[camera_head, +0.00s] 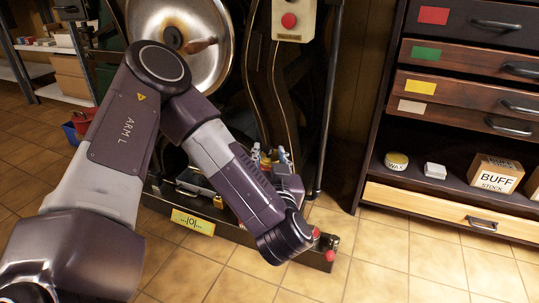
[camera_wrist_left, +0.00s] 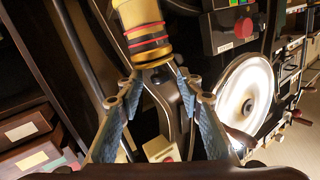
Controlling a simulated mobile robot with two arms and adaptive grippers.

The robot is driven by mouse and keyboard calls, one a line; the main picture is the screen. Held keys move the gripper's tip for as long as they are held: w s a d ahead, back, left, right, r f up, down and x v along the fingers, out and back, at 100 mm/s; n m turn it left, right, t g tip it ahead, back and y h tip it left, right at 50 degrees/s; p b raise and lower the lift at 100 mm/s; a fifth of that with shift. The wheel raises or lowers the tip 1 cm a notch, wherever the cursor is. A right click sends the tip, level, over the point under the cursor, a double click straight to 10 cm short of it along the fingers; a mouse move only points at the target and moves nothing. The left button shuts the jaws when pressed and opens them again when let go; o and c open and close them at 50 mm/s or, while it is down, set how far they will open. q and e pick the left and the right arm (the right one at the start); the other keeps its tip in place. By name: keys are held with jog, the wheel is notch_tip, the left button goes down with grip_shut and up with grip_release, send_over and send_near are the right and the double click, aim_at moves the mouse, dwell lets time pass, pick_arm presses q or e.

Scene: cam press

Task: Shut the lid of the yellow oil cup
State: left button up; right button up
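In the left wrist view a yellow-gold cylinder (camera_wrist_left: 142,28) with red and dark bands shows at the top, cut off by the picture edge. It looks like the oil cup; I cannot make out its lid. My left gripper (camera_wrist_left: 157,84) has its two blue-padded fingers spread apart, with nothing between them. The cylinder lies beyond the fingertips and appears apart from them. In the head view my left gripper (camera_head: 270,158) is low in front of the press, partly behind my own forearm. I cannot make out the cup there. My right gripper is not in view.
A large metal wheel (camera_head: 182,38) and a control box with a red button (camera_head: 289,20) are on the press. Tiled floor in front is clear.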

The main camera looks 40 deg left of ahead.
pick_arm(q)
notch_tip(320, 180, up, 10)
dwell(0.7)
dwell(0.5)
